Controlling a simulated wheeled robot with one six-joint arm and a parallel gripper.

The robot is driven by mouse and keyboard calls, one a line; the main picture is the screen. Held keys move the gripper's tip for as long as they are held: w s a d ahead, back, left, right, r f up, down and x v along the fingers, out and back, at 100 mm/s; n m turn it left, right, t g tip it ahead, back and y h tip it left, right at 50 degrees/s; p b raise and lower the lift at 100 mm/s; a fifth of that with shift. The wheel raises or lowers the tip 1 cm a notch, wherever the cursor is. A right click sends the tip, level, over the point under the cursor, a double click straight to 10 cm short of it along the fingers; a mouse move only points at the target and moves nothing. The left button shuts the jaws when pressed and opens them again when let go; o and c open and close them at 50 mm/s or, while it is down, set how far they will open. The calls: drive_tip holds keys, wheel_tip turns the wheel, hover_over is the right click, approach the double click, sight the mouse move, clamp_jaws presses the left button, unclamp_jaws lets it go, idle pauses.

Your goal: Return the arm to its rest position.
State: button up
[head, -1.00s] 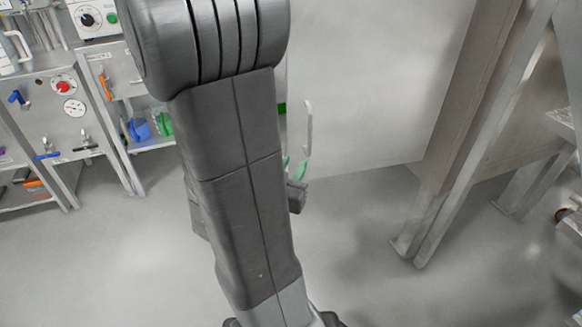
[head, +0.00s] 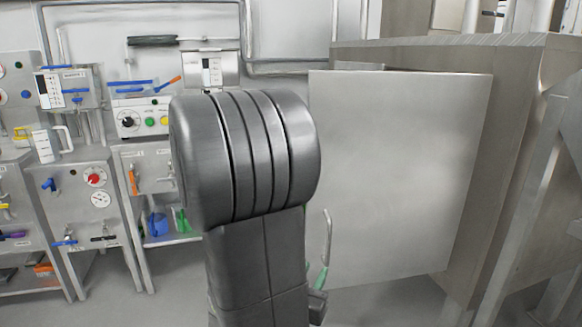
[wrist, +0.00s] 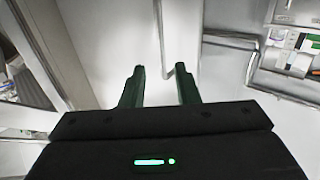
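My arm (head: 258,250) fills the middle of the head view, with its dark grey ribbed joint on top. My gripper (wrist: 159,70) shows in the wrist view with two dark green fingers spread apart and nothing clamped between them. In the head view it is mostly hidden behind the arm; only a bit of green finger shows beside a metal bar handle (head: 327,238). In the wrist view the bar (wrist: 162,40) appears between the fingers in the picture. I cannot tell whether the fingers touch it.
A large flat steel door panel (head: 395,170) stands right of my arm, on a big steel cabinet (head: 515,110). At left are steel benches with a dial-and-button control box (head: 140,118), a gauge panel (head: 92,190) and a white jug (head: 43,146). Some grey floor shows low down.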

sight(328, 246)
drive_tip(key=b+x, duration=0.1)
drive_tip(key=x, duration=1)
drive_tip(key=shift+w+d+b, duration=0.1)
drive_tip(key=shift+w+b, duration=0.2)
drive_tip(key=shift+s, duration=0.15)
